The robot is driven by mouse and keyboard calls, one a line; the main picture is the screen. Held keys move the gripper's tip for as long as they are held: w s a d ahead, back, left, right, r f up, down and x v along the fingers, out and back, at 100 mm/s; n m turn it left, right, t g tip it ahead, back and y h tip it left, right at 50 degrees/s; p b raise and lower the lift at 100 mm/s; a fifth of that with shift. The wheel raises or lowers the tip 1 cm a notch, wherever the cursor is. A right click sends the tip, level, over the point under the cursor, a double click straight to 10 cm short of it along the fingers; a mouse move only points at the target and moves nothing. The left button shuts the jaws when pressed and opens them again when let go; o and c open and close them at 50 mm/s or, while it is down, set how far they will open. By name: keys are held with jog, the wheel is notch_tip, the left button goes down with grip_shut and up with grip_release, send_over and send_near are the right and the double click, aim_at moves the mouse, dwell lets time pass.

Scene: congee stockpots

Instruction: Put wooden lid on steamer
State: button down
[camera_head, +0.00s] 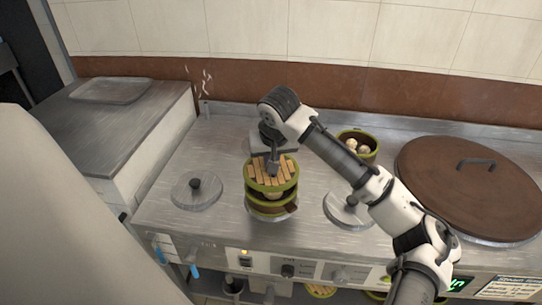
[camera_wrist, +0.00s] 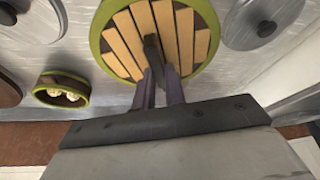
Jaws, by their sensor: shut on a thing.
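The wooden lid (camera_head: 263,171) is round, with light slats and a green rim. It sits at the top of the green steamer (camera_head: 270,207) in the head view, looking slightly tilted; I cannot tell whether it rests fully on it. A pale bun shows in a gap below the lid. My gripper (camera_head: 272,165) is above the lid and shut on its dark handle. In the wrist view the lid (camera_wrist: 127,45) fills the top middle, with my gripper (camera_wrist: 160,85) closed at its handle. The steamer is hidden behind the lid there.
A second green steamer with buns (camera_head: 366,144) stands behind to the right. A large brown lid (camera_head: 460,200) covers the right side. Small round metal lids lie left (camera_head: 197,190) and right (camera_head: 345,208) of the steamer. A metal tray (camera_head: 110,90) lies on the left counter.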

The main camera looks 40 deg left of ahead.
jog(key=shift+f+b, duration=1.05)
jog(key=shift+f, duration=0.55)
jog(key=shift+p, duration=0.6)
jog(key=shift+f+b, duration=0.3)
jog(key=shift+f, duration=0.25)
jog(key=c, duration=1.7)
grip_release()
jog(key=shift+c, duration=0.2)
jog(key=p+v, duration=0.9)
jog(key=v, duration=0.2)
